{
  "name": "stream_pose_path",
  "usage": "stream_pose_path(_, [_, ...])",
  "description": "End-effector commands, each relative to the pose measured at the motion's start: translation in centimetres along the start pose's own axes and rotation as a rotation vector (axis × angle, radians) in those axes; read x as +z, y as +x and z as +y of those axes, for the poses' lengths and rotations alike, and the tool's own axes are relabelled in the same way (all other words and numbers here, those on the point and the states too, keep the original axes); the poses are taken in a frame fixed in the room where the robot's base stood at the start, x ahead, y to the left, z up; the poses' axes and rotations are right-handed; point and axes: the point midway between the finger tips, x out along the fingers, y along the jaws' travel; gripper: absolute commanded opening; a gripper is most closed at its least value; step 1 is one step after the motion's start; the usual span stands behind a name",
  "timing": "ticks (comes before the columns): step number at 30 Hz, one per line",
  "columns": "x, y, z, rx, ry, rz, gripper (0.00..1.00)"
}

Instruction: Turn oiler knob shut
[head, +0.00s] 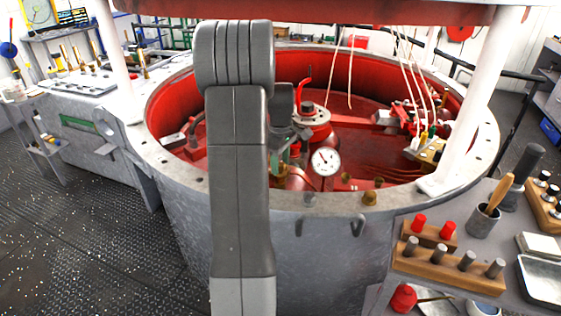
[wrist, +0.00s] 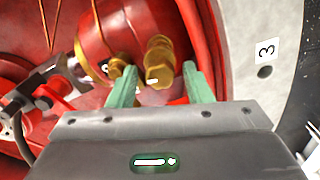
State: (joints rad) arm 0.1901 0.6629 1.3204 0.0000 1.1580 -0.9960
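A brass knob (wrist: 159,58), which I take for the oiler knob, stands out from a red cylindrical body (wrist: 105,30) in the wrist view. A small white mark shows by its near end. My gripper (wrist: 158,72) is open, with one green finger on each side of the knob. Gaps show between the fingers and the knob. A smaller brass fitting (wrist: 117,66) lies close to the left fingertip; I cannot tell if they touch.
The red-lined round tub (head: 470,108) has a broad grey rim with bolts. A white-faced gauge (head: 325,161) stands right of my arm. White posts (head: 475,95) rise from the rim. A wooden peg rack (head: 450,268) is at the lower right.

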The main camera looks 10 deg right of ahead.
Motion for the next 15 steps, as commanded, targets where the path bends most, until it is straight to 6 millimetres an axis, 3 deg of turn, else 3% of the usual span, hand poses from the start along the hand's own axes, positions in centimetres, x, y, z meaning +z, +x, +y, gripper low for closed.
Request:
stream_pose_path(1, [0.00, -0.02, 0.00, 0.000, 0.000, 0.000, 0.35])
stream_pose_path(6, [0.00, -0.03, -0.01, 0.000, 0.000, 0.000, 0.04])
stream_pose_path(15, [0.00, -0.11, 0.00, 0.000, 0.032, 0.000, 0.04])
